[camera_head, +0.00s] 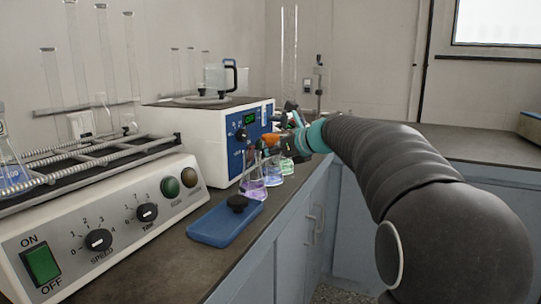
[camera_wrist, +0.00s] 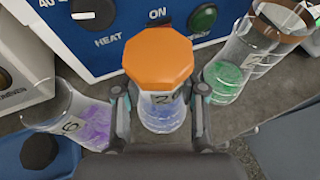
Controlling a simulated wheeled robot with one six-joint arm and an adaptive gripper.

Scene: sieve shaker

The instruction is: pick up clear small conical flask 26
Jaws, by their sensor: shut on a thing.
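The conical flask 26 (camera_wrist: 163,112) is clear, with bluish liquid, an orange octagonal stopper (camera_wrist: 158,57) and a label partly readable as 26. My gripper (camera_wrist: 161,108) is shut on it, one finger on each side of the glass below the stopper. In the head view the flask (camera_head: 272,174) is at the bench edge in front of the blue-and-white device, between a purple and a green flask. My gripper (camera_head: 284,140) is small there and partly hidden. I cannot tell whether the flask's base touches the bench.
A flask with purple liquid (camera_wrist: 95,125) stands close on the left and one with green liquid (camera_wrist: 225,80) close on the right. The hot device (camera_wrist: 130,25) is right behind. A blue tray-like object (camera_head: 226,222) with a black knob lies nearer, beside the shaker's control box (camera_head: 110,225).

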